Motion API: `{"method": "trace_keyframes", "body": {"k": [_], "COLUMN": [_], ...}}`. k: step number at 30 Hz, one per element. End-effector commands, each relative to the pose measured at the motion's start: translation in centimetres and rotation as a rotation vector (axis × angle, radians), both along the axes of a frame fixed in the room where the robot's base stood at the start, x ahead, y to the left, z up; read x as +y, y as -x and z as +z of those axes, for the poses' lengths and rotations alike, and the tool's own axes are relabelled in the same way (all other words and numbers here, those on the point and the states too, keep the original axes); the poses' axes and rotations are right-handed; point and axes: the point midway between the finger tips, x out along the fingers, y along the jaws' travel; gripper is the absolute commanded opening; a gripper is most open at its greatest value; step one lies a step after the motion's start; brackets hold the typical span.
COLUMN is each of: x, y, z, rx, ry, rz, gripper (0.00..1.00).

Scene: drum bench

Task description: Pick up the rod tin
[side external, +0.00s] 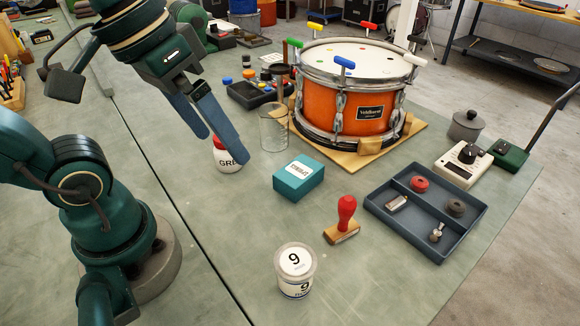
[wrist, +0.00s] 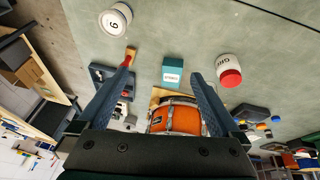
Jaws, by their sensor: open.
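My gripper (side external: 223,146) is open and empty above the bench, its blue fingers pointing down to the right. In the side view the near fingertip overlaps a white tin with a red lid (side external: 222,158) marked "GRI", partly hidden. A teal box (side external: 299,177) with a white label too small to read lies in front of the drum. A white-lidded round tub (side external: 295,270) marked "9" stands near the front. No label reads "rod", so I cannot tell which is the rod tin. In the wrist view the teal box (wrist: 173,71) shows between the fingertips (wrist: 162,70).
An orange drum (side external: 350,98) stands on a wooden board behind the teal box. A clear beaker (side external: 274,128) stands beside it. A red-handled stamp (side external: 344,220) and a dark divided tray (side external: 428,233) with small parts lie to the right.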

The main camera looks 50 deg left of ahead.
Motion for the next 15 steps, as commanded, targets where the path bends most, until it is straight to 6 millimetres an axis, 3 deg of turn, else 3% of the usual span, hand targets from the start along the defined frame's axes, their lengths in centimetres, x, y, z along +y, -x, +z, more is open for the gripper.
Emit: {"method": "trace_keyframes", "body": {"k": [8, 15], "x": [-4.7, -8.7], "y": [0.8, -0.5], "z": [-1.7, -0.5], "rx": [0.445, 0.913], "ry": [0.345, 0.668], "rz": [0.274, 0.592], "gripper": [1.0, 1.0]}}
